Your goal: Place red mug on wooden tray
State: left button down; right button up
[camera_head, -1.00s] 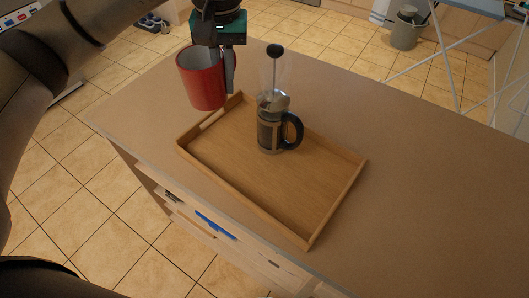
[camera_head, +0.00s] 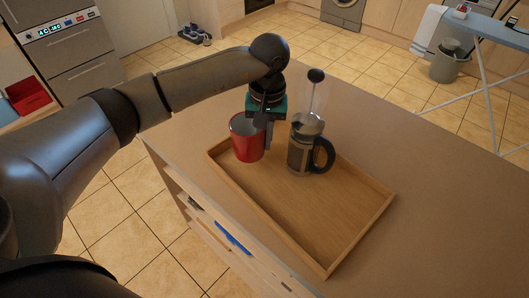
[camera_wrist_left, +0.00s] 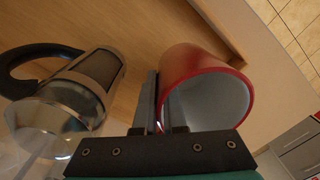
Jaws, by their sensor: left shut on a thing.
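The red mug (camera_head: 244,146) is upright over the far left end of the wooden tray (camera_head: 318,215). I cannot tell whether its base touches the tray. My left gripper (camera_head: 268,133) points down and is shut on the mug's right side. In the left wrist view, a finger lies along the wall of the mug (camera_wrist_left: 184,62), with its open rim towards the camera and the tray (camera_wrist_left: 125,18) beyond it. My right gripper is not in view.
A glass French press (camera_head: 300,155) with a black handle stands on the tray, close to the right of the mug and gripper. The tray's front part is bare. The counter (camera_head: 420,200) is clear to the right.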

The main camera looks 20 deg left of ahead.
pick_arm(q)
jog(key=shift+f, duration=2.3)
jog(key=shift+f+b, duration=0.15)
jog(key=shift+b, duration=0.15)
jog(key=c, duration=1)
grip_release()
jog(key=r, duration=1.2)
jog(key=shift+d+r+p, duration=0.2)
jog(key=shift+p, duration=0.15)
